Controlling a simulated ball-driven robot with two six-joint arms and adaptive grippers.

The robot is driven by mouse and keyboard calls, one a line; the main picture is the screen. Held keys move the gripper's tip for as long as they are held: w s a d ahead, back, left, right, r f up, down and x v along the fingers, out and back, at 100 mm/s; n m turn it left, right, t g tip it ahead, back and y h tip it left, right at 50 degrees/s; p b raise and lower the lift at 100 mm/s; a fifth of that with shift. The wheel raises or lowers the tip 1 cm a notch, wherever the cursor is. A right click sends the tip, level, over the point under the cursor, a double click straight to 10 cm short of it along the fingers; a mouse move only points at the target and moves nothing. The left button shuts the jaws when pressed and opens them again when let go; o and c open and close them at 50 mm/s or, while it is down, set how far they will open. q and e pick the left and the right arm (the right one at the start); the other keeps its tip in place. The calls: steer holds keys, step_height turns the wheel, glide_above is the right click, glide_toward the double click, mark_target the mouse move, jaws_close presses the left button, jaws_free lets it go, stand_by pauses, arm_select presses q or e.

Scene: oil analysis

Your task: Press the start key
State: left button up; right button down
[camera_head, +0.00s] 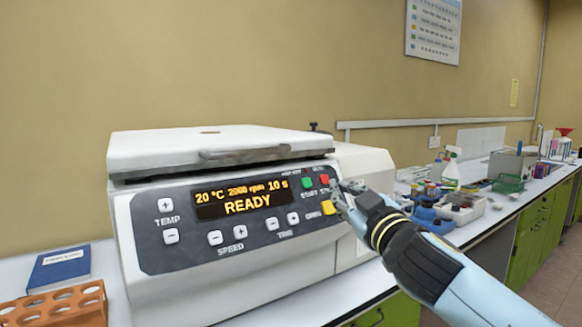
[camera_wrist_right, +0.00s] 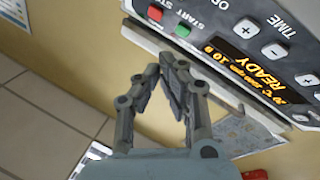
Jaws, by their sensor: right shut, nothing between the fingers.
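The centrifuge (camera_head: 250,250) stands on the bench with its lid down. Its display (camera_head: 240,200) reads READY, 20 °C, 2000 rpm and 10 s. The green start key (camera_head: 308,183) is at the panel's upper right, beside the red stop key (camera_head: 324,179) and above the yellow open key (camera_head: 328,208). My right gripper (camera_head: 338,192) is shut and empty, its tips just right of these keys. In the right wrist view the gripper (camera_wrist_right: 170,60) points toward the panel edge, with the green start key (camera_wrist_right: 182,30) beyond its tips. Contact cannot be told. My left gripper is not in view.
An orange tube rack (camera_head: 60,307) and a blue book (camera_head: 60,268) lie on the bench at left. At right, bins, a spray bottle (camera_head: 451,165) and other supplies stand along the bench. The wall is behind the centrifuge.

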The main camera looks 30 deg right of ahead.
mark_target(307, 183)
arm_select(q)
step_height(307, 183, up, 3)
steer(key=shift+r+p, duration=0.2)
steer(key=shift+p, duration=1.05)
arm_select(e)
step_height(307, 183, up, 6)
steer(key=shift+w+a+r+t, duration=0.2)
steer(key=shift+w+t, duration=0.1)
steer(key=shift+t, duration=0.1)
steer(key=shift+w+f, duration=0.15)
steer(key=shift+w, duration=0.05)
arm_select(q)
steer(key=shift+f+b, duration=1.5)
arm_select(e)
steer(key=shift+w+a+f, duration=0.1)
steer(key=shift+w+f, duration=0.65)
steer(key=shift+w, duration=0.45)
steer(key=shift+w+a+f, duration=0.1)
steer(key=shift+w+f, duration=0.7)
steer(key=shift+w, duration=0.35)
steer(key=shift+w+a+f, duration=0.1)
steer(key=shift+w+f, duration=0.65)
steer(key=shift+w, duration=0.45)
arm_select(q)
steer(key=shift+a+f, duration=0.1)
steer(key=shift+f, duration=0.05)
arm_select(e)
steer(key=shift+w+f, duration=0.1)
